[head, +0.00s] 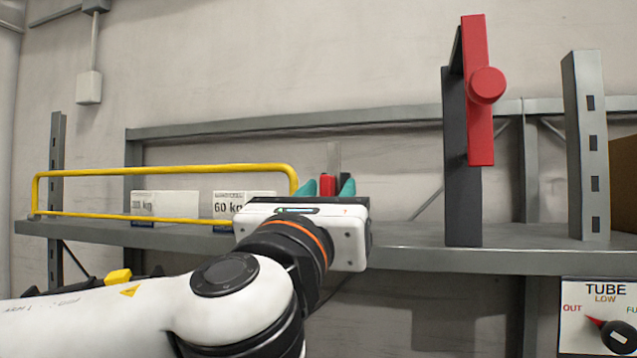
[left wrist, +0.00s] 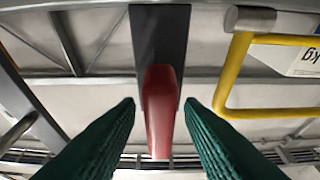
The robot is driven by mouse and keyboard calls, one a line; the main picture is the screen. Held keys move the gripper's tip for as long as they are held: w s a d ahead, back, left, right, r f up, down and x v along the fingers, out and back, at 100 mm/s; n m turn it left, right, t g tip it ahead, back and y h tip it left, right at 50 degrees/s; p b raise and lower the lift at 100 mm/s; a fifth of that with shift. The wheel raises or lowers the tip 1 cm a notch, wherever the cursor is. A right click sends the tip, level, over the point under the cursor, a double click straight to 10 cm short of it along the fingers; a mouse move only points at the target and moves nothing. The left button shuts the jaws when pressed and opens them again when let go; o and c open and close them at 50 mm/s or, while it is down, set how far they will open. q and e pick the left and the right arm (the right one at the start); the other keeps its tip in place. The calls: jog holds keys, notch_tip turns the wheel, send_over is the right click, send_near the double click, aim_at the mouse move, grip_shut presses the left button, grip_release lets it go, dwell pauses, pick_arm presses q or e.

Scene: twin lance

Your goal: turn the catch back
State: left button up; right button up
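A small red catch (head: 327,184) shows in the head view just beyond the right end of the yellow rail (head: 165,169). In the left wrist view the red catch (left wrist: 161,110) stands out from a dark grey plate (left wrist: 158,40). My left gripper (head: 327,188) is at the catch, with its teal fingers open. In the left wrist view the fingertips (left wrist: 161,104) stand on either side of the catch, with a visible gap on each side. The gripper body hides the catch's lower part in the head view. My right gripper is not in view.
A long red bar with a round knob (head: 487,86) stands on a dark upright to the right. A grey shelf (head: 430,257) runs across behind my gripper, with weight labels (head: 165,205) behind the rail. A dial panel (head: 597,318) is at lower right.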

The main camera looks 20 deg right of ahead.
pick_arm(q)
grip_shut()
